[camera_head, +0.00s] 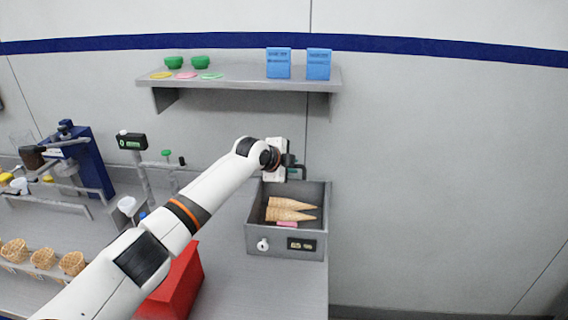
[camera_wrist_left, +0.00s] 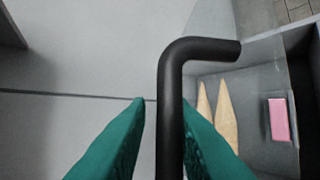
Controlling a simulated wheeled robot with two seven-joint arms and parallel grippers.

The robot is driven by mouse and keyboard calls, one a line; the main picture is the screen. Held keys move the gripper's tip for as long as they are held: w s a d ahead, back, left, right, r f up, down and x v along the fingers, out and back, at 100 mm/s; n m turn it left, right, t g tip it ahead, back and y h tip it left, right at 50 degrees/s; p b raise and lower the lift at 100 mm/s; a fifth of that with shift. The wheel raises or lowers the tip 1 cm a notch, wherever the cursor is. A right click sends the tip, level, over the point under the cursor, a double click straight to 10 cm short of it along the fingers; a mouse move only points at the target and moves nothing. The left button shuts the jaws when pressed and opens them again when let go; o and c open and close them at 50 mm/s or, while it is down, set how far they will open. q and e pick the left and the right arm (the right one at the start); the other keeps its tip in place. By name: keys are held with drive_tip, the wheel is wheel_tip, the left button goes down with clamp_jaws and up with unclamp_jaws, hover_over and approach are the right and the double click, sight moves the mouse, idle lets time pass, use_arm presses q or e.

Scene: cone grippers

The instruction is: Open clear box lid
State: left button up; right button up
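The grey box (camera_head: 286,243) stands on the right end of the counter and holds tan cones (camera_head: 290,209) and a pink item (camera_head: 287,224). In the left wrist view the cones (camera_wrist_left: 226,115) and the pink item (camera_wrist_left: 278,120) show at the right. A bent black handle (camera_wrist_left: 172,110) crosses that view. My left gripper (camera_head: 291,172) is at the box's back edge. Its green fingers (camera_wrist_left: 163,105) are apart, with the handle between them and a gap beside the left finger. The clear lid is hard to make out, and its angle cannot be told. My right gripper is out of view.
A shelf (camera_head: 240,76) with green bowls and blue boxes (camera_head: 279,63) is on the wall above. A red container (camera_head: 181,284) stands under my left arm. A blue machine (camera_head: 88,163) and waffle bowls (camera_head: 42,259) are at the left. Right of the counter is open.

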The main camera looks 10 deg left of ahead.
use_arm(q)
drive_tip(key=b+v, duration=0.2)
drive_tip(key=v, duration=1)
drive_tip(key=shift+f, duration=0.1)
